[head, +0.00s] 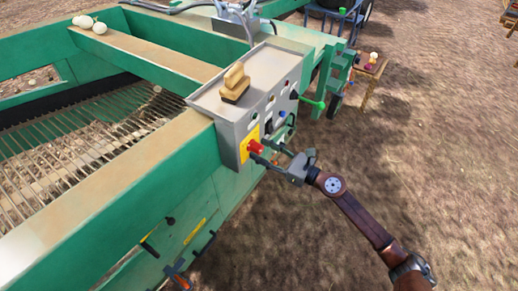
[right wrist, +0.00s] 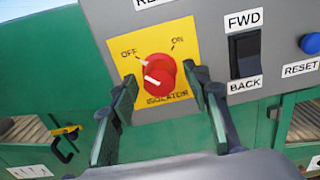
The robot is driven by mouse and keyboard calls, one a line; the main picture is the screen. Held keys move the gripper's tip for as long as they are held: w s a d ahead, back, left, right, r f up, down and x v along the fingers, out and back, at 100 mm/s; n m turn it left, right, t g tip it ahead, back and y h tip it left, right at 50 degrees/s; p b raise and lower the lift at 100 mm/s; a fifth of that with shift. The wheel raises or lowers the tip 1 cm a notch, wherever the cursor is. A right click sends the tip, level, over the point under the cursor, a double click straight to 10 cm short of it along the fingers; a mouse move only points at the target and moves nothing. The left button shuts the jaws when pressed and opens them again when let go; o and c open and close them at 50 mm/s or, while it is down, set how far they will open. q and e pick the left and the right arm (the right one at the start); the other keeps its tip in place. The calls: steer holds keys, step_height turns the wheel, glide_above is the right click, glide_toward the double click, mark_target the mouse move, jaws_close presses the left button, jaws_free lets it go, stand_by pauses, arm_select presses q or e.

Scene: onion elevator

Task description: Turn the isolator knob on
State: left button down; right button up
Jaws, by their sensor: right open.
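The isolator knob (right wrist: 160,74) is red and round, on a yellow plate (right wrist: 186,33) marked OFF at left and ON at right. White marks show on its left side, towards OFF. In the head view the red knob (head: 255,147) is on the near end of the grey control box (head: 227,130). My right gripper (head: 263,151) is open at the knob. In the right wrist view its green-padded fingers (right wrist: 163,88) stand left and right of the knob; I cannot tell whether they touch it. My left gripper is not in view.
A black FWD/BACK switch (right wrist: 245,53) and a blue RESET button (right wrist: 310,43) are right of the knob. A wooden-handled brush (head: 235,82) lies on the box. A green lever (head: 312,101) sticks out farther along. Bare soil (head: 420,150) lies to the right.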

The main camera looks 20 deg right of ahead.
steer(key=shift+x, duration=0.8)
steer(key=shift+c, duration=0.6)
steer(key=c, duration=1)
steer(key=shift+c, duration=0.2)
